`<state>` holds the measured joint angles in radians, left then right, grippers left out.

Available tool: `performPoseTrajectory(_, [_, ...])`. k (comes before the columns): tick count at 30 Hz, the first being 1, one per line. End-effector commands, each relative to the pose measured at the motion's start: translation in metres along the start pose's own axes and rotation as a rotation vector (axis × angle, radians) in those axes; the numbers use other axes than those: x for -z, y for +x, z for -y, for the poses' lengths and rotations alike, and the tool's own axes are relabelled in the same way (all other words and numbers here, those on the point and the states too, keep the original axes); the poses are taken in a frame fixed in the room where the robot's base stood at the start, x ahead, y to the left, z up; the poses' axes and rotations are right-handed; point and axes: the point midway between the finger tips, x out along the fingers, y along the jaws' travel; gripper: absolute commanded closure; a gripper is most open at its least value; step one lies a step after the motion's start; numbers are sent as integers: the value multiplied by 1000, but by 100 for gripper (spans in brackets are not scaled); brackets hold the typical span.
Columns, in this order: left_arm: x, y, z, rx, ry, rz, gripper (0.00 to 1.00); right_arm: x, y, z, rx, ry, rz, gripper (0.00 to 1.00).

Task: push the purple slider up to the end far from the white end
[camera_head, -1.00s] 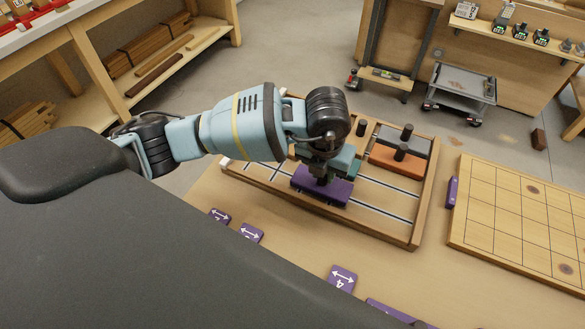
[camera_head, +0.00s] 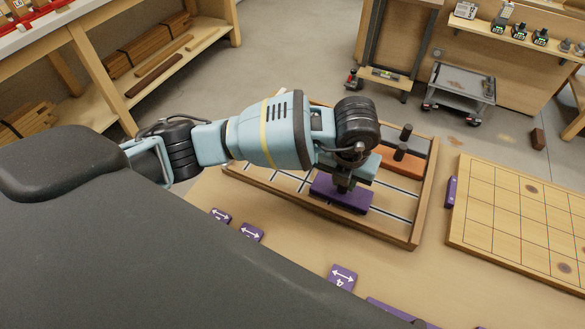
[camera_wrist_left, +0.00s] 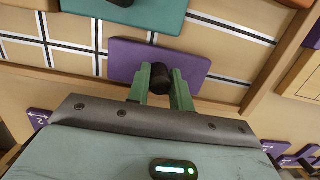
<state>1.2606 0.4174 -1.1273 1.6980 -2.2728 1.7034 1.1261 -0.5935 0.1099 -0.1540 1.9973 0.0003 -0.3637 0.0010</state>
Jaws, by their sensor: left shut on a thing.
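The purple slider (camera_head: 352,199) is a flat block on the wooden slotted board (camera_head: 403,241). It lies in the front part of the board, right of its middle, with bare slot to its right. It also shows in the wrist view (camera_wrist_left: 122,64), with a dark upright knob (camera_wrist_left: 160,78) on it. My left gripper (camera_wrist_left: 163,84) is shut on this knob, a finger on each side. In the head view my left gripper (camera_head: 343,186) is partly hidden by its wrist. I cannot make out the white end clearly; my arm covers part of the board's left side. My right gripper is not in view.
An orange slider (camera_head: 400,167) with a dark knob sits at the board's back right. A teal slider (camera_wrist_left: 140,12) lies just behind the purple one. Purple arrow tiles (camera_head: 251,233) lie in front of the board. A gridded board (camera_head: 510,215) lies to the right.

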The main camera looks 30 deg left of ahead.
Motion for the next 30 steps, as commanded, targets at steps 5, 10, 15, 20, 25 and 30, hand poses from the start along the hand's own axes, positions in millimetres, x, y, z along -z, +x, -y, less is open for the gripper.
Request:
performPoseTrajectory(5, [0,0,12,2,1,-1,91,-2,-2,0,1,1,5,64])
performPoseTrajectory(10, [0,0,22,1,1,0,91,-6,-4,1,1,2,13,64])
performPoseTrajectory(15, [0,0,29,0,1,0,91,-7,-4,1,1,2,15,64])
performPoseTrajectory(20, [0,0,31,0,1,0,91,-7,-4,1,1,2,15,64])
performPoseTrajectory(25, [0,0,31,0,1,0,91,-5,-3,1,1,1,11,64])
performPoseTrajectory(30, [1,0,36,1,2,0,91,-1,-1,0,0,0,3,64])
